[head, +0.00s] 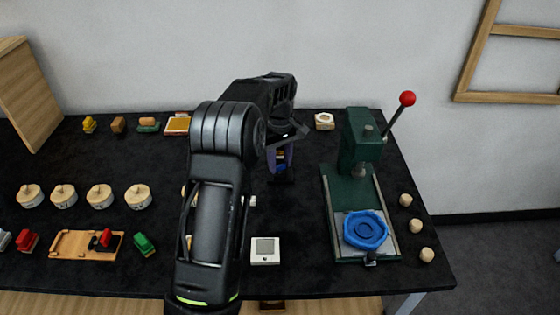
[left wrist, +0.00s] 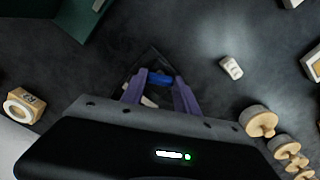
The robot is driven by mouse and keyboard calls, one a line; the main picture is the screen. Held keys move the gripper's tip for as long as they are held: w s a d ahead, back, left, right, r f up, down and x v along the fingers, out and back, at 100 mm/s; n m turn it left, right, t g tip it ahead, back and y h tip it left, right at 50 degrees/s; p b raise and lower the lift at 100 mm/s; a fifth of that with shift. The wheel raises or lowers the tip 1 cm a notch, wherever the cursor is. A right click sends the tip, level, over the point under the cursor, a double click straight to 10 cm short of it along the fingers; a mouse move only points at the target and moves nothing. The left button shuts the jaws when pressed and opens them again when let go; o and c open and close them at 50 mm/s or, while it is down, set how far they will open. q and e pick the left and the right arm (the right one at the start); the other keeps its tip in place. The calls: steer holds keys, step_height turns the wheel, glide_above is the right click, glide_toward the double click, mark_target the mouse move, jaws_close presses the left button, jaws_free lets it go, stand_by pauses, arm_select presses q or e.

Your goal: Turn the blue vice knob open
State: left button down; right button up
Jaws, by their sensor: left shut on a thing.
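My left arm reaches across the black table in the head view. Its gripper (head: 281,163) points down just left of the green press, with purple fingers on either side of a small blue part. This looks like the blue vice knob (head: 282,168), and my fingers are shut on it. In the left wrist view, the blue knob (left wrist: 159,79) shows between the fingertips of the gripper (left wrist: 160,88). The vice body is mostly hidden by my fingers and dark against the table, so how far the knob is turned cannot be told. My right gripper is not in view.
A green press (head: 345,190) with a red-tipped lever and a blue dish (head: 366,231) stands right of my gripper. A white square device (head: 265,250) lies in front. Several round wooden pots, stamps and a wooden board (head: 75,244) fill the left side. Wooden knobs line the right edge.

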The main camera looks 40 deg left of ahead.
arm_select(q)
steer(key=n, duration=0.4)
steer(key=shift+r+n+p, duration=0.1)
steer(key=shift+n+p, duration=0.2)
steer(key=n, duration=0.3)
steer(key=shift+n, duration=0.4)
